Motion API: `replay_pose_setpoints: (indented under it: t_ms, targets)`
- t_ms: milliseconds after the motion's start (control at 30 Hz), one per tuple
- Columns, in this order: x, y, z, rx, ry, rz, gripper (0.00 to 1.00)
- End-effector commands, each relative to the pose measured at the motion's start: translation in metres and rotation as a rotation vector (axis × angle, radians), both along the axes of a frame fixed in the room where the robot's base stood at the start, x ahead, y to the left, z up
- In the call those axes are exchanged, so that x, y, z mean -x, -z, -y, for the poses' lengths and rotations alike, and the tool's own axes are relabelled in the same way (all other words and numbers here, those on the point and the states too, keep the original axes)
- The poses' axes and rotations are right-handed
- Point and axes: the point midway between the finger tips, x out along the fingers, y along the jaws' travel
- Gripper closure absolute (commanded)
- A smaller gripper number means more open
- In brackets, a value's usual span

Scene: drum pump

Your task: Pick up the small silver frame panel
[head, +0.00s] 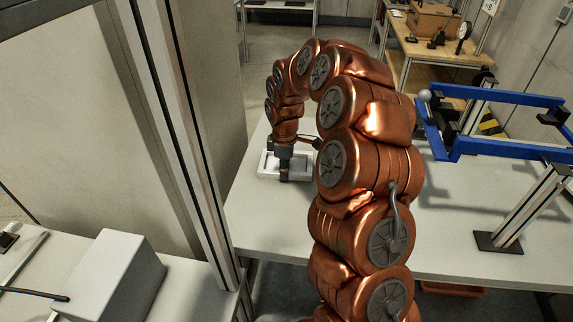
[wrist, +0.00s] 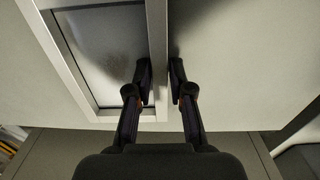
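The small silver frame panel (head: 267,166) lies on the white workbench below my gripper in the head view. In the wrist view the panel (wrist: 157,40) shows a pale metal border around a grey sheet, at the upper left. In the wrist view my gripper (wrist: 160,78) has one finger inside the border and one outside. The panel seems to rest on the bench; any small gap beneath is hidden.
The white workbench (head: 455,228) is clear between my arm and the blue frame fixture (head: 480,148) at right. A tall partition post (head: 180,150) stands left of the bench. A grey box (head: 115,275) sits at lower left. A wooden table (head: 440,50) stands behind.

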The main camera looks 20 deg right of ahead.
Motion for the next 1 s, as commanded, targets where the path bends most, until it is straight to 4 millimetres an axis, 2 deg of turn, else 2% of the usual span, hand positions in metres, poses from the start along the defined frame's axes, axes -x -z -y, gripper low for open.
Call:
replay_pose_setpoints:
  t_ms: [33, 167, 733, 1000]
  targets:
    - [0.000, 0.000, 0.000, 0.000, 0.000, 0.000, 0.88]
    - [0.000, 0.000, 0.000, 0.000, 0.000, 0.000, 1.00]
    - [0.000, -0.002, 0.000, 0.000, 0.000, 0.001, 1.00]
    - [-0.001, -0.020, 0.000, 0.002, 0.001, 0.005, 1.00]
